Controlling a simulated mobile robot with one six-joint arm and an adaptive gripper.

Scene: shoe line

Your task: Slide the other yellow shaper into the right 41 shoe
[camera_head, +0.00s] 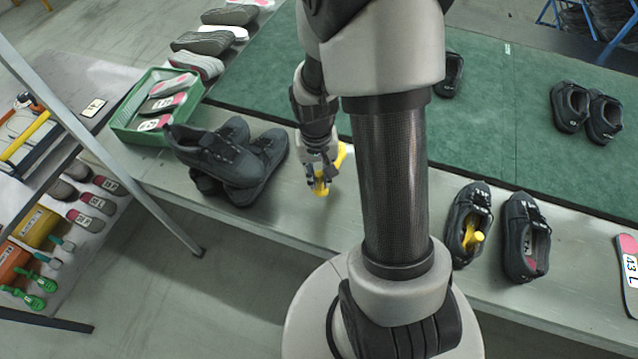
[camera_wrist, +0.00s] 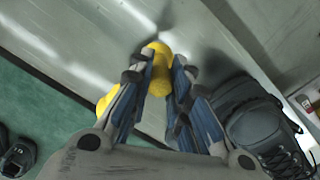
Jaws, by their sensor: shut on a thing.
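My gripper (camera_head: 321,178) is shut on a yellow shaper (camera_head: 340,157) above the grey bench, to the right of a heap of dark shoes. In the wrist view the yellow shaper (camera_wrist: 159,62) sits between the fingers, partly hidden by them. A pair of dark shoes stands on the bench right of my arm. The left one of that pair (camera_head: 456,222) has a yellow shaper (camera_head: 477,237) in its opening. The right one (camera_head: 525,237) shows a pinkish insole and no shaper. I cannot read a size on either shoe.
A heap of dark shoes (camera_head: 228,158) lies on the bench (camera_head: 300,223) beside a green crate (camera_head: 128,127) of insoles. A 43 L insole (camera_head: 627,262) lies at the far right. My arm hides part of the bench and green mat (camera_head: 490,130).

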